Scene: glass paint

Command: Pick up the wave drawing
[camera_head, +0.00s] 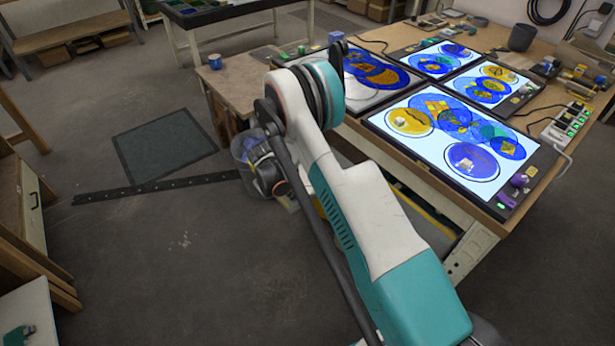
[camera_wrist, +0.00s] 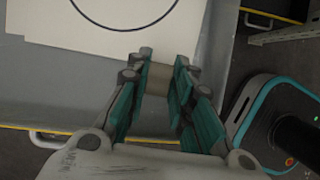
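I cannot pick out a wave drawing for certain. In the wrist view, a white sheet (camera_wrist: 60,28) with part of a black circle outline lies on a grey surface (camera_wrist: 80,85). My gripper (camera_wrist: 164,62) reaches over that surface, with its teal-padded fingers apart near the sheet's edge. A small tan patch (camera_wrist: 157,80) shows between the fingers; I cannot tell whether it is held or lies behind them. In the head view my gripper is hidden behind my arm. Painted blue and yellow discs (camera_head: 408,121) lie on a lit panel (camera_head: 480,185) there.
More lit panels (camera_head: 440,58) with painted discs stand on the wooden workbench (camera_head: 520,40), with small jars and a dark pot (camera_head: 522,37). A dark mat (camera_head: 165,143) lies on open floor at left.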

